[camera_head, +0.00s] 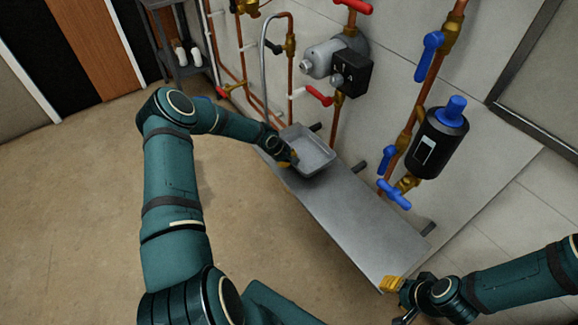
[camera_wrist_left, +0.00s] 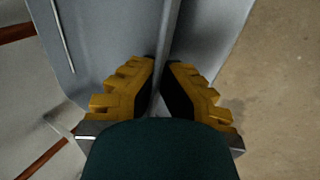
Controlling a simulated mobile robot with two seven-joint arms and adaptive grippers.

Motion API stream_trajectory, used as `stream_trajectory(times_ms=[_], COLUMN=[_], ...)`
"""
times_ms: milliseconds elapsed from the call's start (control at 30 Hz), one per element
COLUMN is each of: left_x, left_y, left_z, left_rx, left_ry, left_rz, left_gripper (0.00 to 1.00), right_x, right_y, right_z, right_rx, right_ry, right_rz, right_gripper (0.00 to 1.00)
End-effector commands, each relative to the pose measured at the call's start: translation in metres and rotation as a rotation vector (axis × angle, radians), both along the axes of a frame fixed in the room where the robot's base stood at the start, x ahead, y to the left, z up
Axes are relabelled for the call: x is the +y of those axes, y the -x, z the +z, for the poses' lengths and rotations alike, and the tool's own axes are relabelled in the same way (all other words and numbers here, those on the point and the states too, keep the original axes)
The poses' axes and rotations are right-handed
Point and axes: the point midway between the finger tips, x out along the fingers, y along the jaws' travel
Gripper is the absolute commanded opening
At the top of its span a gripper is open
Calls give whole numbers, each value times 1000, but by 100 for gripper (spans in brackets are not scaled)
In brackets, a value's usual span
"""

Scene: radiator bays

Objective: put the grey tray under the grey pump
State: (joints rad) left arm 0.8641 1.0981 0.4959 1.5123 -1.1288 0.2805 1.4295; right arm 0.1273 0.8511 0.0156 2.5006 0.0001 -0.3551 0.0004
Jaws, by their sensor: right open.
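The grey tray (camera_head: 318,157), a shallow open box, is at the far end of the grey shelf (camera_head: 345,215). The grey pump (camera_head: 322,57), with a black box on its right, is on the wall pipe above that end. My left gripper (camera_head: 288,158) is at the tray's left wall. In the left wrist view its yellow fingers (camera_wrist_left: 160,70) lie on either side of the tray wall (camera_wrist_left: 168,30), closed on it. I cannot tell whether the tray touches the shelf. My right gripper (camera_head: 397,299) is open and empty at the shelf's near end.
A black pump with a blue cap (camera_head: 437,138) hangs on the pipe at right, with blue valve handles around it. A thin grey pipe (camera_head: 263,70) rises just behind the tray. A dark cart (camera_head: 180,55) stands at the back. The shelf's middle is clear.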

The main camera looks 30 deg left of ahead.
Motion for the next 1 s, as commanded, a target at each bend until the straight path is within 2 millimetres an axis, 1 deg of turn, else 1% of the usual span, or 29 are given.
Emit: stream_trajectory(times_ms=[133,233,467,600,633,667,700,733,1000], left_x=[-1,0,0,-1,-1,-1,-1,-1,0], left_y=[1,1,0,0,1,1,1,1,2], left_z=[-22,-33,-32,-36,-36,-36,-35,-35,-36], left_rx=[1,2,1,0,3,3,3,3,5], left_ry=[3,2,0,1,1,1,1,1,1], left_rz=[0,1,0,0,-1,-1,-1,-1,0], left_gripper=[0,0,0,0,8,19,33,34,34], right_x=[0,0,0,0,0,0,0,0,0], right_y=[-1,-2,-2,-2,-2,-2,-2,-2,-2], right_z=[-6,-8,-7,-11,-11,-10,-10,-10,-10], right_rx=[-3,-4,-4,-5,-5,-5,-5,-5,-5], right_ry=[0,1,0,1,1,1,1,1,1], right_rz=[-1,0,-1,-1,-1,-1,-1,-1,-1], right_gripper=[47,47,47,47,47,47,47,47,47])
